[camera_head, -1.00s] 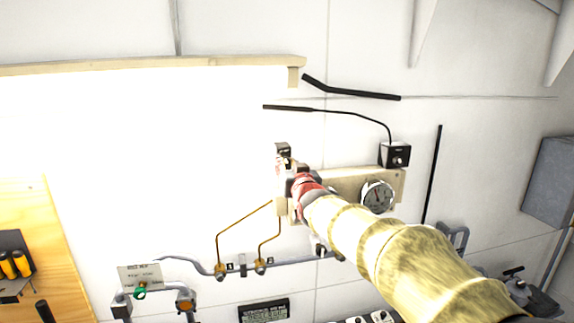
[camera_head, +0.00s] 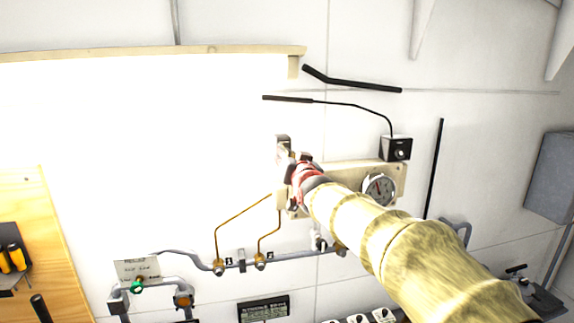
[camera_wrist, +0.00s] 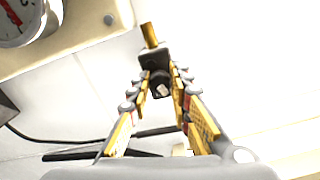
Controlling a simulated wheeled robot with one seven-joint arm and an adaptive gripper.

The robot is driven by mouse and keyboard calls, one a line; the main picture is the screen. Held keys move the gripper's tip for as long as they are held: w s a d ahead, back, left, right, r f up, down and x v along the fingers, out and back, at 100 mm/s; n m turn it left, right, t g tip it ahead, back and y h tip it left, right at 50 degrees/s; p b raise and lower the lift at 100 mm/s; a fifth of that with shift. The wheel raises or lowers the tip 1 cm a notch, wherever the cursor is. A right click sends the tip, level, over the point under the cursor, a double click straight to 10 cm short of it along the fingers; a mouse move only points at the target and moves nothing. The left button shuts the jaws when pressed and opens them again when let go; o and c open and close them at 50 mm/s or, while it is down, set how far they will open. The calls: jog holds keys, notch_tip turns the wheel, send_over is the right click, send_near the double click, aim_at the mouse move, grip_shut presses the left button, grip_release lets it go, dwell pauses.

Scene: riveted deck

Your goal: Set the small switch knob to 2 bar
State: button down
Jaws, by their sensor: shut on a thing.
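The small switch shows in the wrist view as a dark grey block (camera_wrist: 154,59) with a brass stub on top. Its black knob (camera_wrist: 160,84) sits between the fingertips of my gripper (camera_wrist: 161,90), which is shut on it. In the head view my gripper (camera_head: 289,161) reaches the dark switch body (camera_head: 283,142) at the left end of a beige panel (camera_head: 352,173). My gripper and wrist hide most of the switch there. No scale or pointer on the knob is readable. A round gauge (camera_head: 378,189) is on the panel; its value is too small to read.
A black lamp box (camera_head: 396,148) with a thin arm stands on the panel's right end. Pipes with brass valves (camera_head: 260,262) run below. A beige rail (camera_head: 150,54) is above left. A wooden board (camera_head: 48,250) stands at left.

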jog(key=shift+f+m+b, duration=0.3)
jog(key=shift+m+b, duration=0.6)
jog(key=shift+b, duration=0.35)
jog(key=m+b, duration=0.2)
jog(key=shift+r+m+b, duration=0.15)
jog(key=shift+m+b, duration=0.2)
jog(key=shift+m, duration=0.05)
jog(key=shift+r+m+b, duration=0.2)
jog(key=shift+m+b, duration=0.6)
jog(key=shift+m, duration=1.8)
jog(key=c, duration=1.6)
grip_release()
jog(key=shift+s, duration=0.15)
